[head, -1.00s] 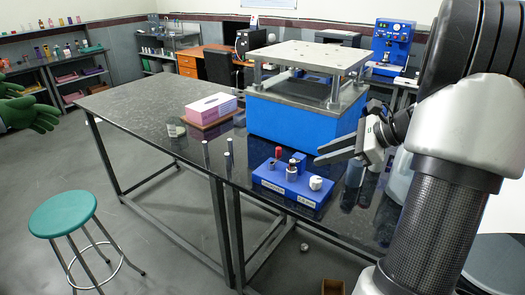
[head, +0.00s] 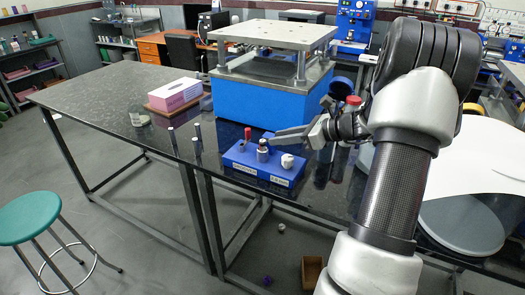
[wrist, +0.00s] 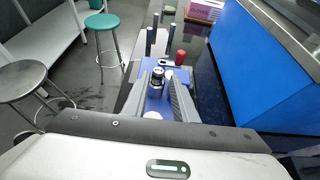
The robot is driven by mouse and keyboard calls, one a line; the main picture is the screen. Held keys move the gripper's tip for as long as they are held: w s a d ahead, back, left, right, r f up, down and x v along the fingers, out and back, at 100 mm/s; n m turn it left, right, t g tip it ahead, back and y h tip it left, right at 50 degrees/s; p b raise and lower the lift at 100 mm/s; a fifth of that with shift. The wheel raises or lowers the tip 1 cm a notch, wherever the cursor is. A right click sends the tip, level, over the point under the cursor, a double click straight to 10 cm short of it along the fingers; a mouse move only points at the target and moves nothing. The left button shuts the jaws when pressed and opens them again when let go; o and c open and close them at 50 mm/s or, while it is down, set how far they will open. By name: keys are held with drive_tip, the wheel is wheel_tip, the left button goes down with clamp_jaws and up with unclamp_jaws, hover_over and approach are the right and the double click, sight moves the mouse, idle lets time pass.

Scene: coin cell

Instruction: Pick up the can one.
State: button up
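A blue block (head: 240,158) with white labels sits at the table's front edge. No readable label tells which is can one. My gripper (head: 274,138) is just above and right of the silver cylinder in the head view. In the wrist view my gripper's fingers (wrist: 159,78) are apart, with the dark-topped silver cylinder (wrist: 157,81) showing between their tips. I see no clear contact. The white piece is partly hidden near the gripper there.
A large blue press (head: 250,98) stands close behind. A pink box (head: 175,95) is farther left. A teal stool (head: 25,217) and a brown box (head: 312,270) are on the floor. The table's left part is clear.

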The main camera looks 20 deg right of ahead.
sight(264, 141)
drive_tip(key=x, duration=0.5)
drive_tip(key=shift+a+f, duration=0.15)
drive_tip(key=shift+a, duration=0.05)
clamp_jaws()
